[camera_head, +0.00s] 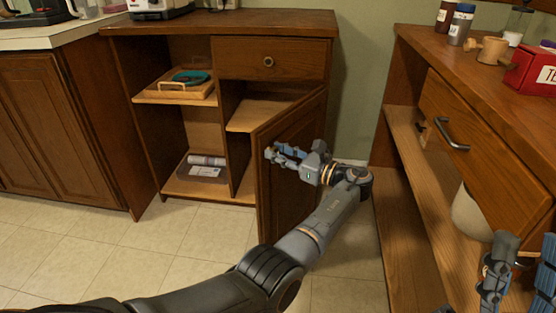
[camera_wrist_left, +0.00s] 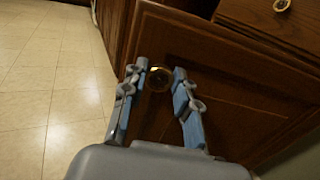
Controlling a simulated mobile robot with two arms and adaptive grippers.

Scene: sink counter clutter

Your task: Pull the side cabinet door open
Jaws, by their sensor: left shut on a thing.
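The side cabinet (camera_head: 118,110) is brown wood, with a drawer at its upper right. Its door (camera_head: 285,205) is hinged at the right and stands partly open, its free edge swung out toward me. The inside shows to the door's left. My left gripper (camera_head: 274,152) is at the upper free-edge corner of the door, shut on the brass door knob. In the left wrist view the knob (camera_wrist_left: 158,78) sits between the two fingers (camera_wrist_left: 155,95). My right gripper (camera_head: 520,270) is at the lower right, its fingers apart, away from the cabinet.
A wooden tray (camera_head: 160,92) and papers (camera_head: 203,170) lie inside the cabinet. A wooden counter (camera_head: 470,65) with a drawer handle (camera_head: 452,138) and several containers stands at the right. Tiled floor (camera_head: 190,245) in front of the cabinet is clear.

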